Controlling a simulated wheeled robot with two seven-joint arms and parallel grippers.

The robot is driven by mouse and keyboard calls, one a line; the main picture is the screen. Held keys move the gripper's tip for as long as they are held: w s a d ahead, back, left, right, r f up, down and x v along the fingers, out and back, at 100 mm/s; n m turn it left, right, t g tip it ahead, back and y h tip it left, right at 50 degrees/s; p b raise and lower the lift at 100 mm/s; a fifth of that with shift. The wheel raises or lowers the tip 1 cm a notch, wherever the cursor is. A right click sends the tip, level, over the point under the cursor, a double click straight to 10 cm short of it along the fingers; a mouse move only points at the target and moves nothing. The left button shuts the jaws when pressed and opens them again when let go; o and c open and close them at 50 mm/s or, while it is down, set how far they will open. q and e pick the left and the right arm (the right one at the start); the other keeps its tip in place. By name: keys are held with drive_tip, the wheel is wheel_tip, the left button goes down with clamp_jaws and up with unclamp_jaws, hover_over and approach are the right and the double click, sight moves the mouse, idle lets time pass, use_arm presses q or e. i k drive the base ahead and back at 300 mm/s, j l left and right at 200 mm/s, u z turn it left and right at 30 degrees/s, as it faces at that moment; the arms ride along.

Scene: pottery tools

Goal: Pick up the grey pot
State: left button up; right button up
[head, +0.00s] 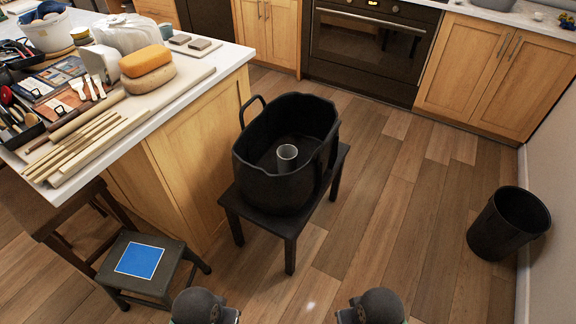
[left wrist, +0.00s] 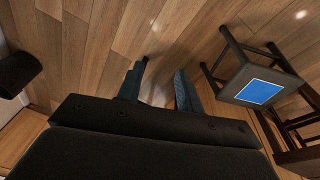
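A small grey pot (head: 287,158) stands upright inside a large black tub (head: 275,188) with handles. The tub rests on a dark low table (head: 291,226) in the middle of the head view. The tub's front wall stands between me and the pot's lower side. My left gripper (left wrist: 160,78) shows in the left wrist view with its two fingers apart and only floor between them. Dark rounded parts of my arms show at the bottom edge of the head view. My right gripper's fingers are not visible. Neither the pot nor the tub shows in the left wrist view.
A low stool with a blue square (head: 140,261) stands at the lower left; the square also shows in the left wrist view (left wrist: 260,92). A counter (head: 205,73) with pottery tools and sponges is at left. A black bin (head: 507,224) stands right. Floor between is clear.

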sight(287, 154)
drive_tip(key=i+l, duration=0.1)
drive_tip(key=l, duration=0.4)
drive_tip(key=l+z, duration=0.15)
drive_tip(key=l, duration=0.35)
drive_tip(key=i+l, duration=0.15)
drive_tip(key=l, duration=0.35)
drive_tip(key=i+l+z, duration=0.1)
drive_tip(key=l, duration=0.4)
